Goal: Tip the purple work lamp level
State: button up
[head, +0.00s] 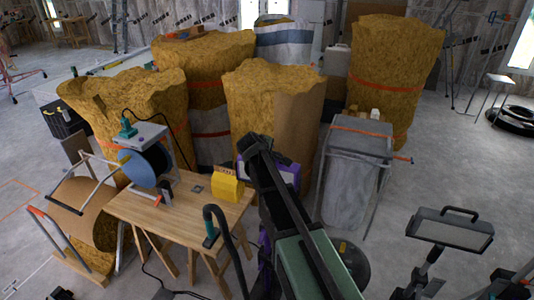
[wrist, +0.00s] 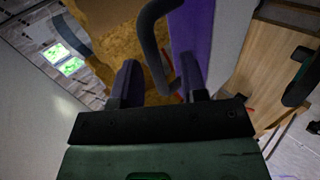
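The purple work lamp (head: 286,175) shows in the head view behind the end of my arm, at the right edge of the wooden bench; much of it is hidden. In the wrist view its purple housing (wrist: 190,30) is at the upper right, seen close up. Its dark curved handle (wrist: 146,32) loops down, and the lower bar reaches between the fingers, nearer the right one. My gripper (wrist: 158,78) has its two fingers apart, with a clear gap. It also shows in the head view (head: 258,143), in front of the lamp. Contact between fingers and handle cannot be told.
Tall straw-coloured bales (head: 273,100) stand behind. Another work lamp (head: 452,229) stands at the right. The floor between them is partly free.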

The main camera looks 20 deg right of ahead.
jog(key=p+v, duration=0.6)
jog(key=v, duration=0.4)
jog(key=shift+s+a+r+p, duration=0.2)
jog(key=shift+s+r+p, duration=0.05)
jog(key=shift+p, duration=0.15)
jog(key=s+a+f+m+g+y, duration=0.2)
jog(key=s+m, duration=0.3)
jog(key=s, duration=0.6)
jog(key=s+a+f+m+g+y, duration=0.3)
jog(key=s+f+m+g+y, duration=0.1)
jog(key=s, duration=0.8)
jog(key=shift+s+f+m+g, duration=0.2)
jog(key=shift+s+m+g, duration=0.15)
jog(key=shift+g, duration=0.45)
